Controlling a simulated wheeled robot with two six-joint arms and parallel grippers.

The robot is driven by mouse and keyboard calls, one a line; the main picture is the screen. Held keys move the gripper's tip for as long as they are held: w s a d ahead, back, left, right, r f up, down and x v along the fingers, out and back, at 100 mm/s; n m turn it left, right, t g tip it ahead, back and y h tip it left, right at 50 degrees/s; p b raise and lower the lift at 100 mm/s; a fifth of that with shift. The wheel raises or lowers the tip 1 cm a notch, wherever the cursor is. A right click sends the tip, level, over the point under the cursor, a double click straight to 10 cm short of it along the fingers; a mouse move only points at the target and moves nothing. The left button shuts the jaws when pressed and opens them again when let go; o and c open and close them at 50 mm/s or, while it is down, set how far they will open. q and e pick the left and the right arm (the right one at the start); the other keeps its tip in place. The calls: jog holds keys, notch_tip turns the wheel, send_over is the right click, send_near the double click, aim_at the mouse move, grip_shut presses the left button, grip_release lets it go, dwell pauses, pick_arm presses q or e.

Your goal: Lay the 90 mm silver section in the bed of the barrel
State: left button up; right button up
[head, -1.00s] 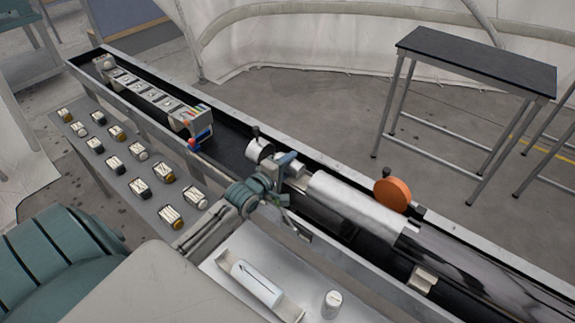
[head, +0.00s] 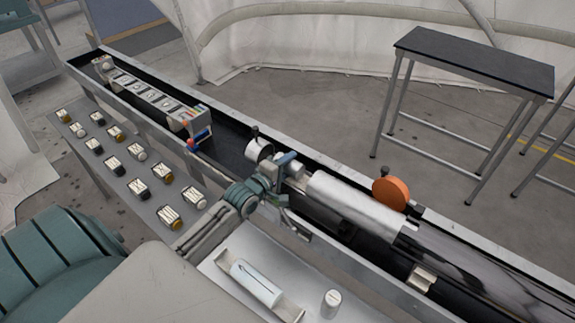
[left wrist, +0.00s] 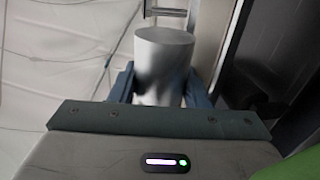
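The barrel is a long dark open trough with pale rims (head: 232,160), running from the far left to the lower right. My left gripper (head: 280,168) reaches over its near rim. In the left wrist view its blue fingers (left wrist: 163,88) are on either side of a plain silver cylinder (left wrist: 163,62), the silver section, and look shut on it. In the head view the fingers partly hide this section. It lies roughly in line with a longer silver cylinder (head: 352,203) in the trough. I cannot tell whether the section touches the bed. My right gripper is not in view.
An orange disc (head: 390,194) stands at the far rim. A short silver piece with a dark knob (head: 258,150) is just left of the gripper. A white cylinder (head: 255,283) lies in a near tray. Several small labelled blocks (head: 113,165) sit on a grey shelf.

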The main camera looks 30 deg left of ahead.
pick_arm(q)
jog(key=shift+s+a+f+g+p, duration=0.2)
jog(key=shift+s+f+g+p, duration=0.1)
jog(key=shift+s+f, duration=0.6)
jog(key=shift+o, duration=0.8)
jog(key=v, duration=0.2)
jog(key=p+v, duration=0.1)
jog(key=v, duration=0.2)
jog(key=r+p+v, duration=0.1)
jog(key=v, duration=0.1)
jog(key=shift+s+a, duration=0.15)
jog(key=shift+s, duration=0.05)
jog(key=shift+s+d+r, duration=0.2)
jog(key=shift+s+r, duration=0.25)
jog(key=shift+s, duration=0.25)
jog(key=shift+s+r, duration=0.1)
jog(key=shift+s, duration=0.05)
